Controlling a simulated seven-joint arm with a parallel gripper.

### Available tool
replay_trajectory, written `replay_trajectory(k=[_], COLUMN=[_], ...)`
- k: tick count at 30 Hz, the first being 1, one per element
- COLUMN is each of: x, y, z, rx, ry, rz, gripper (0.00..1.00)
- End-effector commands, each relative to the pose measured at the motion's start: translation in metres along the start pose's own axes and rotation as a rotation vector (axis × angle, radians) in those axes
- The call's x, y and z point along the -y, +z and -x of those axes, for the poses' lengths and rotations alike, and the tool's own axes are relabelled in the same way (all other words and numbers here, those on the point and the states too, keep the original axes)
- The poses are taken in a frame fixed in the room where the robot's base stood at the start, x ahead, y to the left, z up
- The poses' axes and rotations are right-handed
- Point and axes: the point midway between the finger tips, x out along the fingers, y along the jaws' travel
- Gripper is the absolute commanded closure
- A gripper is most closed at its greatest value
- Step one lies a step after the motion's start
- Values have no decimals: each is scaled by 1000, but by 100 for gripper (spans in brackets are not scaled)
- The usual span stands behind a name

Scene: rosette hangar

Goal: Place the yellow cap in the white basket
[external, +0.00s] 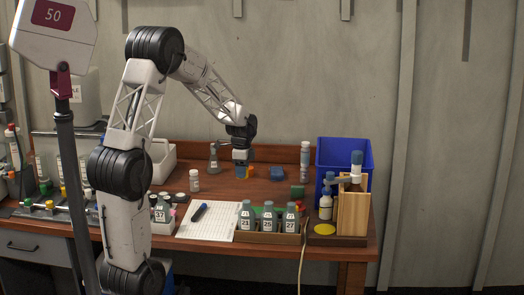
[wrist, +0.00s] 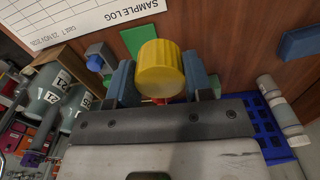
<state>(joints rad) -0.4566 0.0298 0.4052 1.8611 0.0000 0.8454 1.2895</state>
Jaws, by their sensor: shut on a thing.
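The yellow cap (wrist: 160,66) is a ribbed round cap between the two blue-grey fingers of my gripper (wrist: 160,80) in the wrist view. My gripper is shut on it. In the external view my gripper (external: 243,163) is above the middle of the wooden bench, with the small yellow cap (external: 241,173) at its tips. The white basket (external: 163,162) stands at the back left of the bench, left of my gripper and partly hidden behind my arm. It is not seen in the wrist view.
A blue bin (external: 345,150) stands at the back right. Numbered bottles (external: 268,218) stand in a wooden rack at the front. A white bottle (external: 194,181) and a grey bottle (external: 213,158) stand between the basket and my gripper. A sample log sheet (external: 207,222) lies in front.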

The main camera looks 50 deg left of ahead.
Motion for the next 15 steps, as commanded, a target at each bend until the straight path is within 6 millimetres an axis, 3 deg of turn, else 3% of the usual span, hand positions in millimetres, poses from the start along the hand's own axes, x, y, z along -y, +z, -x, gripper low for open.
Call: replay_trajectory(k=[15], x=[31], y=[-154], z=[54], rx=[-1], ry=[-1], rz=[226], gripper=[79])
